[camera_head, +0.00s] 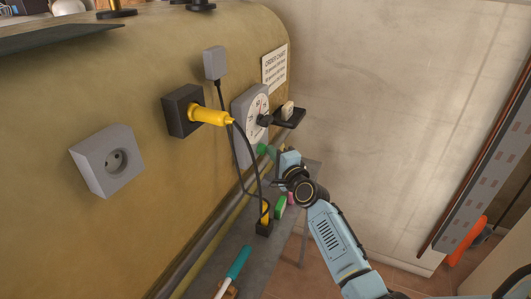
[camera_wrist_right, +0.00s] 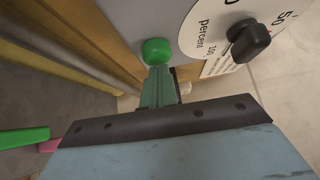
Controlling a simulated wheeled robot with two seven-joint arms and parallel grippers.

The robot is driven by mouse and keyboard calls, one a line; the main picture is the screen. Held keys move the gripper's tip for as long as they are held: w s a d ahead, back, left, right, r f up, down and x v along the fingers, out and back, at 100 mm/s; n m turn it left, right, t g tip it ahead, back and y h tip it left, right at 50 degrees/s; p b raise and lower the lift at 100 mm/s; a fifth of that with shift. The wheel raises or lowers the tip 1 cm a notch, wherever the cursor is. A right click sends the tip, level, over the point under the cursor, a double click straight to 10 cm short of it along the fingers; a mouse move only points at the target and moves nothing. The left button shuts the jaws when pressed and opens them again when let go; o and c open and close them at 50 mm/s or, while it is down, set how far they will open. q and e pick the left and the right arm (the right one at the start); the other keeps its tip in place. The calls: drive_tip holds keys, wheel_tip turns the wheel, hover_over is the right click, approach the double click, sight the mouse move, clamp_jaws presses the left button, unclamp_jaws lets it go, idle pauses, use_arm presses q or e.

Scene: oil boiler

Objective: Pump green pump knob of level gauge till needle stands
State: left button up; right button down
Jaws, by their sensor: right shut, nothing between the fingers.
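The level gauge (camera_head: 243,104) is a grey box with a white round dial on the tan boiler side. In the right wrist view its dial (camera_wrist_right: 212,22) shows "percent", with a black knob (camera_wrist_right: 248,42) over the middle. I cannot make out the needle. The green pump knob (camera_wrist_right: 156,51) sticks out at the gauge's bottom; in the head view it is small (camera_head: 263,149). My right gripper (camera_head: 274,153) is shut and empty, its fingertips (camera_wrist_right: 157,72) right at the green knob. I cannot tell whether they touch it. My left gripper is out of view.
A yellow plug (camera_head: 209,117) sits in a black socket, its dark cable hanging beside the gauge. A grey socket (camera_head: 107,161) is further left. Below is a grey shelf (camera_head: 217,263) with a teal-handled tool (camera_head: 239,261) and a green item (camera_head: 280,206). A small black ledge (camera_head: 290,118) is right of the gauge.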

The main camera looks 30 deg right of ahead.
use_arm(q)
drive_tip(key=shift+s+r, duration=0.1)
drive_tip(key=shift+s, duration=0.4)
use_arm(e)
drive_tip(key=s+d, duration=0.3)
drive_tip(key=s, duration=0.9)
drive_tip(key=shift+s, duration=0.4)
drive_tip(key=shift+d, duration=0.1)
